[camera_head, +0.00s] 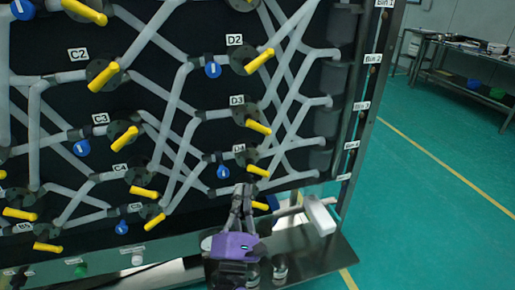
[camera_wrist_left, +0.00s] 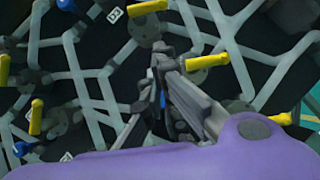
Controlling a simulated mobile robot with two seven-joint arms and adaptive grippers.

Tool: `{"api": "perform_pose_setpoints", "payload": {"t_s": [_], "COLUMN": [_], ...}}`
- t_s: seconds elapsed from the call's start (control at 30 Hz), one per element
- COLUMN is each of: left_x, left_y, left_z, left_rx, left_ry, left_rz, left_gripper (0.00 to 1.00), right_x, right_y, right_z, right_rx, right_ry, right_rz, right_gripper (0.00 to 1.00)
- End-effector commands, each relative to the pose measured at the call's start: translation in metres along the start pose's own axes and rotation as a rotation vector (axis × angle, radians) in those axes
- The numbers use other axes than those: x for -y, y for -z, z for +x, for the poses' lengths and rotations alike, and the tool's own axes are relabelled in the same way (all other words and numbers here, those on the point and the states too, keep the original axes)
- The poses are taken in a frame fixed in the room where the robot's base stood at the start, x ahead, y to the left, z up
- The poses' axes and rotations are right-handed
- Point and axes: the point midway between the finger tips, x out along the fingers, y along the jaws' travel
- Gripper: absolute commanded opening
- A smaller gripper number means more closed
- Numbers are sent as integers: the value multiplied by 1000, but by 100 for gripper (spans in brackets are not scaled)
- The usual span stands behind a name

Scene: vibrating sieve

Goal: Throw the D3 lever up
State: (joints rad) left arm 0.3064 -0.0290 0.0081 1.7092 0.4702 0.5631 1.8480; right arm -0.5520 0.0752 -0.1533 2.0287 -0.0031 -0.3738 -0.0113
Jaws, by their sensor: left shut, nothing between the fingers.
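The D3 lever (camera_head: 258,127) is yellow and slants down to the right from its dark round valve, just below the D3 label (camera_head: 237,100), in the head view. My left gripper (camera_head: 243,187) has a purple body and grey fingers. It is shut and empty, below the D3 lever and close to the lower D4 lever (camera_head: 257,171). In the left wrist view the closed fingers (camera_wrist_left: 161,60) point up at the panel. A yellow lever (camera_wrist_left: 207,61) shows right beside the fingertips; I cannot tell which one, or whether they touch. My right gripper is not in view.
Other yellow levers, such as the D2 lever (camera_head: 259,61) and the C3 lever (camera_head: 124,139), and blue tags (camera_head: 222,172) stand out from the black panel among pale pipes. A white tray (camera_head: 319,215) sits at lower right. Green floor (camera_head: 430,210) is clear beyond.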

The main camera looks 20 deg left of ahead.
Motion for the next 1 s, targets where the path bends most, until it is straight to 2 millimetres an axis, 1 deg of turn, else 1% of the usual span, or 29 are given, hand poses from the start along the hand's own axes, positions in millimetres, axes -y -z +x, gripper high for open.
{"api": "perform_pose_setpoints", "payload": {"t_s": [0.27,0.37,0.47,0.57,0.7,0.87,1.0], "left_x": [0,0,-1,-2,-2,-2,-2], "left_y": [-1,-2,-3,-4,-5,-4,-20], "left_z": [1,7,20,40,71,104,119], "left_rx": [1,2,4,5,5,5,4], "left_ry": [1,0,-3,-2,-4,-2,-3], "left_rz": [1,1,0,0,1,1,-1], "left_gripper": [0,0,0,0,0,0,0], "right_x": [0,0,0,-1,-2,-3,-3], "right_y": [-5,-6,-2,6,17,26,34], "right_z": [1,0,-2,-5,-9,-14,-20], "right_rx": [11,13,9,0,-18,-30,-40], "right_ry": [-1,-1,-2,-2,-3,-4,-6], "right_rz": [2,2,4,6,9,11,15], "right_gripper": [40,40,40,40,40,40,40]}}
